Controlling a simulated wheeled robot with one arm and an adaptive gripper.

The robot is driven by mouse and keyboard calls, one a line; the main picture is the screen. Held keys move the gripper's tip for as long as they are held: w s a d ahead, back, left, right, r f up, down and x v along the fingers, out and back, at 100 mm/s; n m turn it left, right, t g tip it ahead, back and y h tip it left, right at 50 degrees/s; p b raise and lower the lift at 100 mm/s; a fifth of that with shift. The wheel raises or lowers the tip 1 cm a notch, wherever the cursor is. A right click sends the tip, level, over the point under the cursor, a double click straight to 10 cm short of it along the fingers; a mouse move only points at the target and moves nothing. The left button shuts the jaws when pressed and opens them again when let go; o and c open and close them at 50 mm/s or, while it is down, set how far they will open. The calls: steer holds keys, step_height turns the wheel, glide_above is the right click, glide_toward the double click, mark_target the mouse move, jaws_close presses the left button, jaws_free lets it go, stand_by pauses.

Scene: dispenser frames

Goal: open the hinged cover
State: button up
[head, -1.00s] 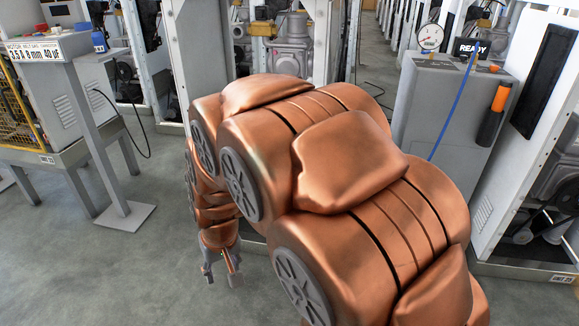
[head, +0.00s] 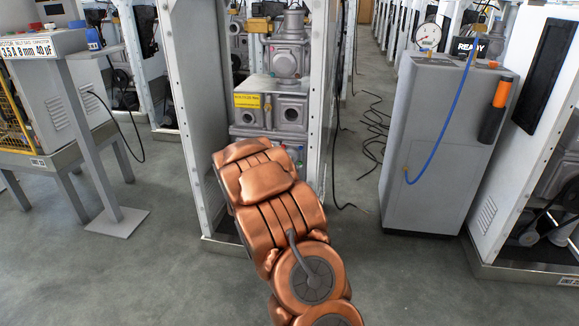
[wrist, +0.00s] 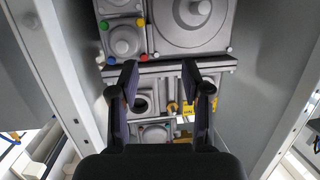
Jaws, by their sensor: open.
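No part stands out clearly as the hinged cover, and I cannot tell which one it is. The grey pump unit (head: 272,88) sits inside the tall open frame ahead in the head view. In the wrist view, its grey housing with a large round face (wrist: 197,14) is at the upper right, beyond my gripper. My gripper (wrist: 158,85) is open and empty, its two dark fingers spread in front of the lower housings. A brass fitting (wrist: 172,105) shows between the fingers. In the head view my gripper is hidden behind my copper-coloured arm.
The frame's white uprights (head: 178,110) stand on both sides of the unit. A grey cabinet (head: 430,150) with a gauge and blue hose is at the right. Black cables (head: 375,125) lie on the floor. Grey floor is clear in front.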

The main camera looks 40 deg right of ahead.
mark_target(291, 156)
steer(key=shift+w+d+f+m+h+b, duration=0.2)
steer(key=shift+w+d+h+b, duration=0.35)
steer(key=shift+d, duration=1.55)
steer(key=shift+w+d+f+m+h+b, duration=0.15)
steer(key=shift+w+d+h+b, duration=0.35)
steer(key=shift+d, duration=1.55)
steer(key=shift+w+d+f+m+h+b, duration=0.1)
steer(key=shift+w+d+m+h+b, duration=0.4)
steer(key=shift+d, duration=1.6)
steer(key=shift+s+n, duration=0.2)
steer(key=shift+n, duration=0.05)
jaws_close()
